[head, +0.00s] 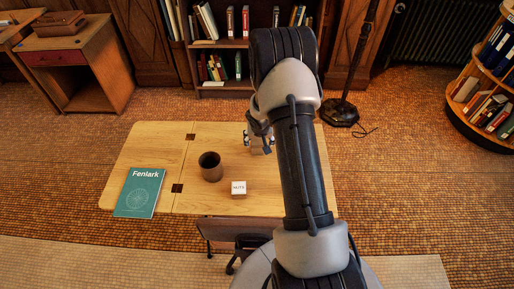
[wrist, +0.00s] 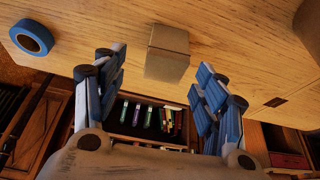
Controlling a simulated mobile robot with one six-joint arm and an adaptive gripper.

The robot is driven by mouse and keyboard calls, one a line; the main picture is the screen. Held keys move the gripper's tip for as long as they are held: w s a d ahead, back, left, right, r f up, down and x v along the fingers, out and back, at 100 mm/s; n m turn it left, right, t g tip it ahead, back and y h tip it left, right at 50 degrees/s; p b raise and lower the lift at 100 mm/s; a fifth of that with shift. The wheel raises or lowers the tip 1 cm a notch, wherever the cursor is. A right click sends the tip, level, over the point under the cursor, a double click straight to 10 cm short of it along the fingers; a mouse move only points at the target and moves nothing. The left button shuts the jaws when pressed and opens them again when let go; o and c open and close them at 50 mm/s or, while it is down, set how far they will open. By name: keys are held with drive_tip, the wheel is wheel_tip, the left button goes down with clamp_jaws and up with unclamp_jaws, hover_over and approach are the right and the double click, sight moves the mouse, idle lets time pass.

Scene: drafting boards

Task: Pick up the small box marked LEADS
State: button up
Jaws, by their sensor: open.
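A plain brown cardboard box (wrist: 167,52) stands on the wooden table in the wrist view, between and slightly beyond my open fingertips. No marking shows on its visible faces, so I cannot tell whether it is the LEADS box. My gripper (wrist: 157,66) is open and holds nothing; a gap shows on each side of the box. In the head view, my gripper (head: 259,133) is over the back part of the table, and my arm hides much of that area.
A dark brown mug (head: 210,166) stands left of my gripper on the table (head: 150,160). A green book (head: 139,192) marked Fenlark lies at the front left. A blue tape roll (wrist: 31,38) lies on the table in the wrist view. The table's left back is clear.

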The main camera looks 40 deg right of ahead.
sight(257, 142)
drive_tip(key=x, duration=0.5)
drive_tip(key=shift+w+a+r, duration=0.1)
drive_tip(key=shift+w+a, duration=0.1)
drive_tip(key=shift+w, duration=0.1)
drive_tip(key=shift+c, duration=0.4)
drive_tip(key=c, duration=1.1)
